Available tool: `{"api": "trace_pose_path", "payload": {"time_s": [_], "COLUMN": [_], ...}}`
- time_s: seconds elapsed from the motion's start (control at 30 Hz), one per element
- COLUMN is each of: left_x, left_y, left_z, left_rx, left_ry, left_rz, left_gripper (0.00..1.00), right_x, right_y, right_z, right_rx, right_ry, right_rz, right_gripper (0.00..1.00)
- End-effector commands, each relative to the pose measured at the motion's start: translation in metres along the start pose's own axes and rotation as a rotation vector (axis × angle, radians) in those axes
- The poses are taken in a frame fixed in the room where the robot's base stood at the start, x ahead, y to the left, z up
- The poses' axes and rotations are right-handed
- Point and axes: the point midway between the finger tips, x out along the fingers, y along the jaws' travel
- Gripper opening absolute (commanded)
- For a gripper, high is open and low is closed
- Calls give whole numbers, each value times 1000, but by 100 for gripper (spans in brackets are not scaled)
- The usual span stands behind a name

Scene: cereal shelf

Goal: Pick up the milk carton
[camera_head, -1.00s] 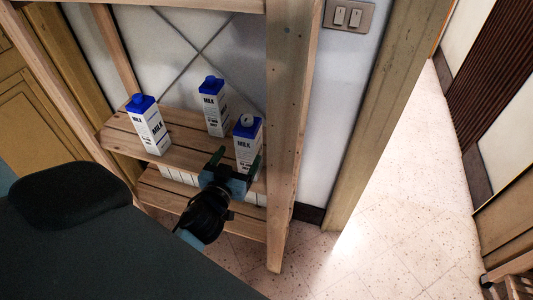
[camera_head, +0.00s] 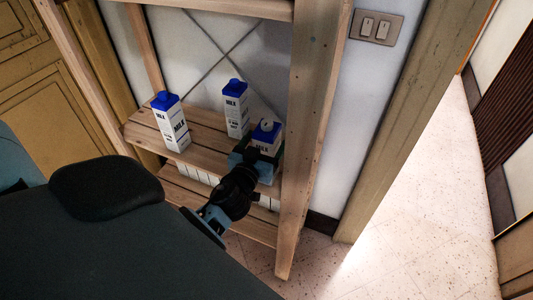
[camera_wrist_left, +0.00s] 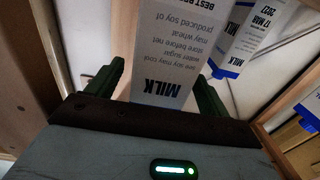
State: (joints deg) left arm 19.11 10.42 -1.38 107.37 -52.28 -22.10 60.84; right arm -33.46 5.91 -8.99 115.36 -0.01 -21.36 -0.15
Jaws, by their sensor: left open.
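Three white milk cartons with blue tops stand on a wooden shelf: the left carton (camera_head: 172,124), the middle carton (camera_head: 236,110) and the right carton (camera_head: 266,136). My left gripper (camera_head: 259,153) is in front of the right carton and hides its lower part. In the left wrist view the right carton (camera_wrist_left: 177,50) stands between the two green fingers of the left gripper (camera_wrist_left: 160,85), which are open, one on each side. Whether the fingers touch it cannot be told. Parts of the other cartons (camera_wrist_left: 243,38) show at right. My right gripper is not in view.
The shelf board (camera_head: 203,150) is slatted wood, with a lower shelf (camera_head: 190,192) beneath it. A wooden post (camera_head: 312,120) rises close to the right of the right carton. A tiled wall (camera_head: 200,60) is behind. Open floor (camera_head: 400,240) lies at right.

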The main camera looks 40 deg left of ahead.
Motion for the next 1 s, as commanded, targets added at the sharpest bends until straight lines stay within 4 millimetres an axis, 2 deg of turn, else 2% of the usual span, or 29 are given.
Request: {"api": "trace_pose_path", "payload": {"time_s": [0.07, 0.23, 0.57, 1.0], "left_x": [14, 32, 38, 37], "left_y": [-1, 0, -1, -1], "left_z": [-6, -4, -2, -2], "left_rx": [2, 1, 0, -1], "left_ry": [6, 3, 0, 1], "left_rz": [0, 0, -1, -1], "left_gripper": [80, 80, 80, 24], "right_x": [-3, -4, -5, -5], "right_y": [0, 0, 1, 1], "right_z": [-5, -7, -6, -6], "right_rx": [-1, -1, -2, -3], "right_ry": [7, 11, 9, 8], "right_rz": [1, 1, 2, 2], "right_gripper": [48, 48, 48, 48]}}
